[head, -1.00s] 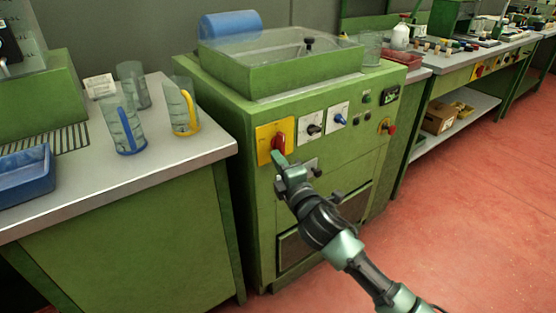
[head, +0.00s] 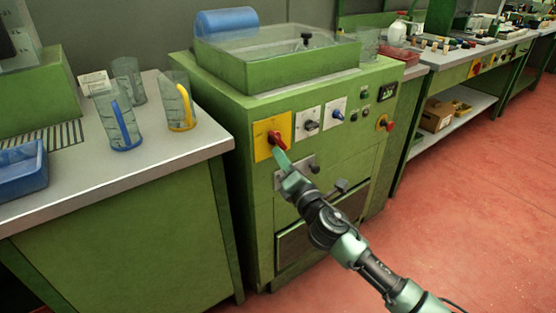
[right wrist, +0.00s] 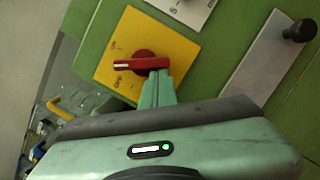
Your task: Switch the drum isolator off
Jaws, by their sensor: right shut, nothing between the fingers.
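The drum isolator is a red rotary knob (head: 277,139) on a yellow plate (head: 262,143), at the upper left of the green machine's front. In the head view the knob sits tilted on its plate. My right gripper (head: 281,158) is shut and empty. Its fingertips (right wrist: 158,83) are right at the knob's right-hand end and appear to touch it. My left gripper is not in view.
Two other switches on white plates, one black (head: 311,125) and one blue (head: 338,115), sit right of the isolator. A red button (head: 388,126) is farther right. A latch plate (head: 295,172) lies below. A bench with jugs (head: 117,120) stands left.

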